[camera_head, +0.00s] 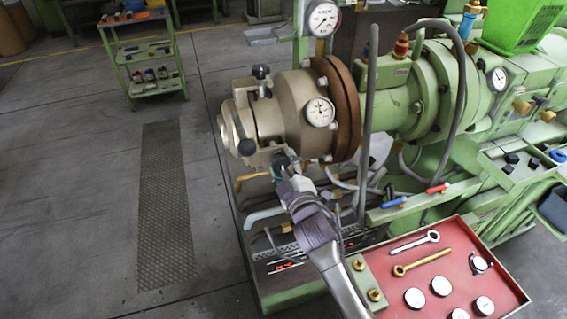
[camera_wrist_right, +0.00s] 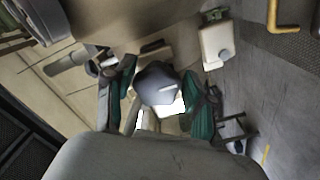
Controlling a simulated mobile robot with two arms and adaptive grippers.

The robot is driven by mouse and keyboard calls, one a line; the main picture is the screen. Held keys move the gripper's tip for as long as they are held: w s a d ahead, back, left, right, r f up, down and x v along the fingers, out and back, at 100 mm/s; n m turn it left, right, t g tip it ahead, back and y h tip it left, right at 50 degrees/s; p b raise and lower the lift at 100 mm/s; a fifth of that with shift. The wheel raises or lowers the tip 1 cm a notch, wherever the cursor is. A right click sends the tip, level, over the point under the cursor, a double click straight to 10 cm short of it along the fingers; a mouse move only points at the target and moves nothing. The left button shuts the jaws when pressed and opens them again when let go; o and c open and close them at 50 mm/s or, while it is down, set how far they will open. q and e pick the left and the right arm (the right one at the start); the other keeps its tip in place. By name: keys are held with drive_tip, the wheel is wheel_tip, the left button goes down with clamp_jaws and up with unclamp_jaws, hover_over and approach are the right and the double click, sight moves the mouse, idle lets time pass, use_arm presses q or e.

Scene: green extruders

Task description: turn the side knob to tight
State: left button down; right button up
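The beige extruder head (camera_head: 290,107) carries several dark knobs. In the right wrist view, the dark rounded side knob (camera_wrist_right: 158,83) lies between the two teal-padded fingers of my right gripper (camera_wrist_right: 160,95). The knob nearly fills the gap; whether both pads press on it cannot be told. My left gripper is out of view.
A red tray (camera_head: 510,290) with wrenches and round metal caps lies at the lower right. Hoses and a lever handle (camera_head: 262,215) are close to my right arm. A green cart (camera_head: 165,88) stands back left. The floor at left is clear.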

drive_tip(key=shift+o, duration=0.9)
drive_tip(key=shift+s, duration=0.1)
drive_tip(key=v, duration=1.2)
